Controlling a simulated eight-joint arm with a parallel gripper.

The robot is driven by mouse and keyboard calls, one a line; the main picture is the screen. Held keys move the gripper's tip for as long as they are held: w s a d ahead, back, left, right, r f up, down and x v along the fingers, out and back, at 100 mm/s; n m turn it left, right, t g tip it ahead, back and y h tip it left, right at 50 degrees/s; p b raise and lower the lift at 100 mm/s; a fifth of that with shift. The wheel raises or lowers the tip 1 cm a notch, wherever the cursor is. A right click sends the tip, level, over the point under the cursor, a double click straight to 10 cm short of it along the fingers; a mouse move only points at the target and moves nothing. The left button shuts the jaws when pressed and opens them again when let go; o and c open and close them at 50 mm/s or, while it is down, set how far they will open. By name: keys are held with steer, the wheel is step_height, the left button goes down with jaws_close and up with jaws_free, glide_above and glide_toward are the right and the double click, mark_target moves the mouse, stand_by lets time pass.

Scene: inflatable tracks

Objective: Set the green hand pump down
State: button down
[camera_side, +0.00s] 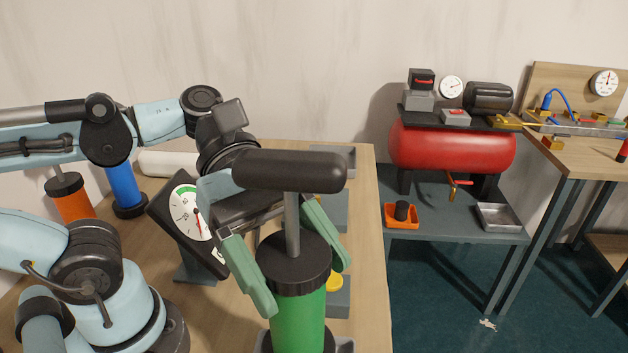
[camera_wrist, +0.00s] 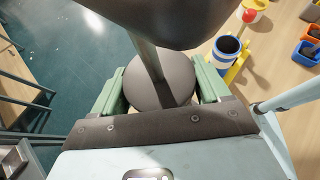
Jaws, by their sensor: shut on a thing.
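The green hand pump (camera_side: 297,318) stands upright near the front of the wooden table (camera_side: 372,230) in the side view. It has a black cap, a grey rod and a wide black handle on top. My gripper (camera_side: 305,262) is shut on it, with one pale green finger on each side around the cap. In the wrist view the pump's dark round cap (camera_wrist: 160,85) sits between the fingers of my gripper (camera_wrist: 160,92), with the rod and handle rising above. A grey holder shows at the pump's lower end in the side view; the pump's base is cut off by the frame.
A gauge on a stand (camera_side: 186,215), a blue pump (camera_side: 123,186) and an orange pump (camera_side: 72,200) stand left of the pump. Grey blocks line the table's right side. A red compressor (camera_side: 452,147) stands on a separate bench, with a floor gap between.

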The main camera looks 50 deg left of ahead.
mark_target(314, 350)
steer(key=shift+f, duration=4.55)
jaws_free()
steer(key=shift+f, duration=0.15)
